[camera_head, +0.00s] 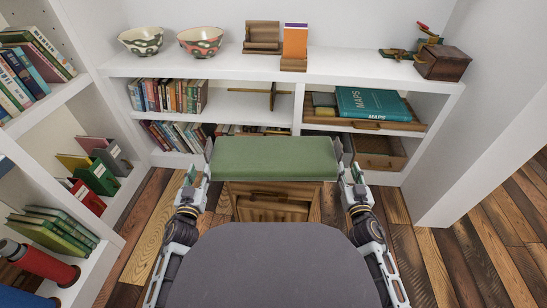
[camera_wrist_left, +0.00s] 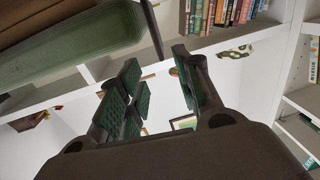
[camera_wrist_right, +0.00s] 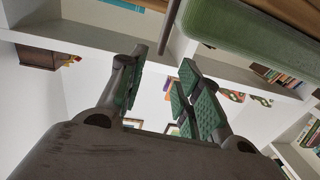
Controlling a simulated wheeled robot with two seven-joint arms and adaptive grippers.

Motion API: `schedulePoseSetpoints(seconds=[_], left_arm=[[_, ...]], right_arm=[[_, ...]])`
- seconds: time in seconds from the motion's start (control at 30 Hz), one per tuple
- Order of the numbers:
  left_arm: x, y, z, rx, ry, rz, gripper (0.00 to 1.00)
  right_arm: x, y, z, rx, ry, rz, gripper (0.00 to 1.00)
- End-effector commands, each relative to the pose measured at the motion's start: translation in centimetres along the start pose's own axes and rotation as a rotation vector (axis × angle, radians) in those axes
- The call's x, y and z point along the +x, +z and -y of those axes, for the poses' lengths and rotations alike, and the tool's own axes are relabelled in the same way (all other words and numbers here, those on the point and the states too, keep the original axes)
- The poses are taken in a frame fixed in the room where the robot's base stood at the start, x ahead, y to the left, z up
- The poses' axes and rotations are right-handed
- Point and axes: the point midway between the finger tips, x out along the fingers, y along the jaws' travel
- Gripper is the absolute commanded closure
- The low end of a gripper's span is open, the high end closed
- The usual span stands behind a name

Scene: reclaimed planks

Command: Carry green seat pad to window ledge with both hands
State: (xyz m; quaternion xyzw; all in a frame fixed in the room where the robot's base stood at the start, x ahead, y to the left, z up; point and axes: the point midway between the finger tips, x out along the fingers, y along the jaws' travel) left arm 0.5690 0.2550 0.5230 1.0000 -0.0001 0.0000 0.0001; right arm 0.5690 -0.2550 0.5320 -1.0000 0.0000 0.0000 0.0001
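The green seat pad (camera_head: 275,158) lies level over a small wooden cabinet (camera_head: 270,205) in the middle of the head view. My left gripper (camera_head: 200,163) is beside its left end, and my right gripper (camera_head: 346,163) is beside its right end. In the left wrist view the fingers (camera_wrist_left: 160,85) are spread and empty, with the pad (camera_wrist_left: 80,45) to their upper left. In the right wrist view the fingers (camera_wrist_right: 160,85) are also spread, with the pad (camera_wrist_right: 240,35) to their upper right. No window shows, so I cannot tell which surface is the window ledge.
A white shelf unit (camera_head: 345,68) stands behind the pad. Its top holds two bowls (camera_head: 200,40), an orange item (camera_head: 295,42) and a wooden box (camera_head: 442,62), with clear room between the latter two. Bookshelves (camera_head: 95,255) stand at left, a white pillar (camera_head: 470,150) at right.

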Motion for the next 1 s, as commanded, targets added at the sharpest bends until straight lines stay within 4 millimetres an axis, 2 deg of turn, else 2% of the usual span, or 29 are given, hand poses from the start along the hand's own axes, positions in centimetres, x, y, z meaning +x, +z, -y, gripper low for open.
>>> schedulePoseSetpoints(seconds=[0.27, 1.0], left_arm=[[1.1, -0.1, 0.0, 0.002, 0.001, -0.002, 0.66], [6.6, 0.0, 0.0, 0.000, 0.000, -0.001, 0.66]], right_arm=[[1.1, 0.0, 0.0, -0.001, -0.001, -0.001, 0.66], [6.6, 0.0, 0.0, -0.001, -0.001, 0.000, 0.66]])
